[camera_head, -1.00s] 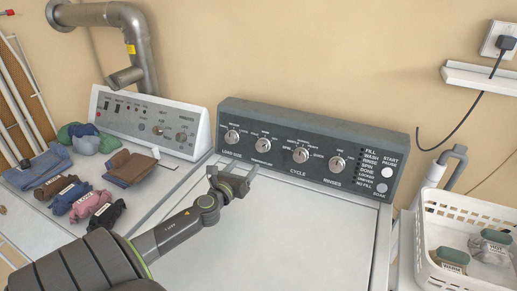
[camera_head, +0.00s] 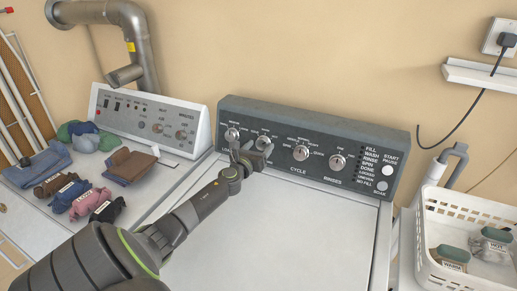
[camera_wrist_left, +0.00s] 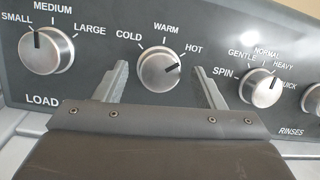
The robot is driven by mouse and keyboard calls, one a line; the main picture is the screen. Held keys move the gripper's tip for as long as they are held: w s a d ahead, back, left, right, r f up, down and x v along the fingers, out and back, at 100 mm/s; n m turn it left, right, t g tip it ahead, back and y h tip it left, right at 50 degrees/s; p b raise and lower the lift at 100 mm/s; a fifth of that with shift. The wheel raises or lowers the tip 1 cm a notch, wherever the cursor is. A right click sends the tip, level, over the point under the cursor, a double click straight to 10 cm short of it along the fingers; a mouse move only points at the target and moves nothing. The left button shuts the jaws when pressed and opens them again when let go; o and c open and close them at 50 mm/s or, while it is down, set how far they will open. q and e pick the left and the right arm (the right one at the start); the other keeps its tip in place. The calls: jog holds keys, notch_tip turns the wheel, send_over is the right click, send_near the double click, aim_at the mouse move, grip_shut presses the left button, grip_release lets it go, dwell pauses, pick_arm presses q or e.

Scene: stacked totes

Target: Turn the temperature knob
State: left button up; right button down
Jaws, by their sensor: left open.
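The temperature knob (camera_head: 264,142) is the second silver knob from the left on the dark control panel (camera_head: 320,117). In the left wrist view the temperature knob (camera_wrist_left: 160,72) sits below the words COLD, WARM and HOT, and its dark pointer line leans right toward HOT. My left gripper (camera_head: 251,150) is open in front of the panel. In the left wrist view its two fingers stand on either side of the knob, with gaps to it. I cannot tell how far the fingertips are from the panel face. My right gripper is not in view.
The load knob (camera_wrist_left: 47,50) is left of the fingers and the cycle knob (camera_wrist_left: 260,88) is right of them. The rinses knob (camera_head: 337,162) is farther right. Folded clothes (camera_head: 80,190) lie at left.

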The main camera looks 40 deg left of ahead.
pick_arm(q)
jog(key=shift+c, duration=0.4)
jog(key=c, duration=0.9)
